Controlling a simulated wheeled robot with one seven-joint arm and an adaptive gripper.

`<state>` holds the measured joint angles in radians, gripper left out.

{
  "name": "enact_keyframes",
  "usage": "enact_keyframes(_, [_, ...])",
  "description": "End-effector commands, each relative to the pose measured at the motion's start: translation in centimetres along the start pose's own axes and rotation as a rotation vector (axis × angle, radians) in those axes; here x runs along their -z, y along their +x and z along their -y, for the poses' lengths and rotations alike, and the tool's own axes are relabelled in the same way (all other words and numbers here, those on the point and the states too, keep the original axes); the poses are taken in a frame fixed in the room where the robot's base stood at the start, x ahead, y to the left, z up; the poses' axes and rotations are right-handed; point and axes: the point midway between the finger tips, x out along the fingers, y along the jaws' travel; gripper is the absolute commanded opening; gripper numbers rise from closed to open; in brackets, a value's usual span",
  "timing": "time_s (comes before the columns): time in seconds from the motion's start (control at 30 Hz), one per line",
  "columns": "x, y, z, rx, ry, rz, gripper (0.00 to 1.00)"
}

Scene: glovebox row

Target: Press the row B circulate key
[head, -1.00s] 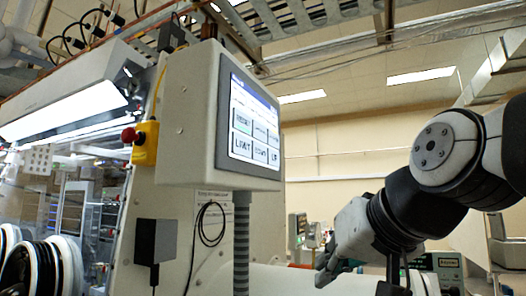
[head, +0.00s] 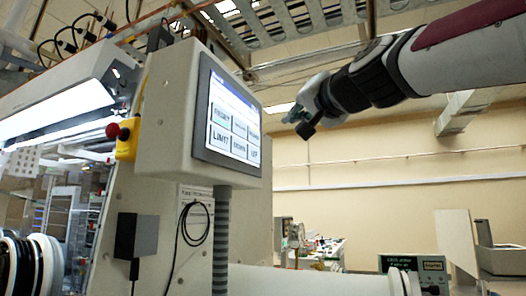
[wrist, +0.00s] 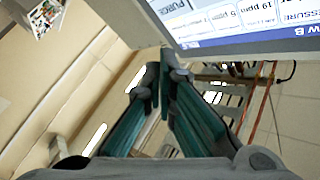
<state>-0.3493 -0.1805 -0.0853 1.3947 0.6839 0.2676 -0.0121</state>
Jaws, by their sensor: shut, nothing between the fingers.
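The control screen (head: 232,118) faces right on a pale panel box (head: 170,110), with two rows of grey keys in its lower part. In the wrist view the screen (wrist: 235,22) is upside down at the top right. Its blue header reads partly "W B", with a "PURGE" key and ppm and pressure readings. I cannot make out which key is circulate. My gripper (head: 296,117) is to the right of the screen, near its upper part and apart from it. In the wrist view its fingers (wrist: 172,58) are shut and empty, below the screen edge.
A red emergency knob on a yellow box (head: 125,140) is left of the panel box. A grey corrugated post (head: 221,235) holds it up. Glovebox ports (head: 35,265) are at lower left. A metal tray (head: 290,30) and ceiling are overhead. Open room lies right of the screen.

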Motion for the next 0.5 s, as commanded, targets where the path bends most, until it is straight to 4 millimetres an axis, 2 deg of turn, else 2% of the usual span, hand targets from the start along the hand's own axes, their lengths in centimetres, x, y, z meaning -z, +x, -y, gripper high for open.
enact_keyframes(0.27, [-0.2,0.2,0.2,-0.001,-0.001,0.003,0.00])
enact_keyframes(0.5, [-1.4,1.8,1.6,-0.002,0.000,0.006,0.00])
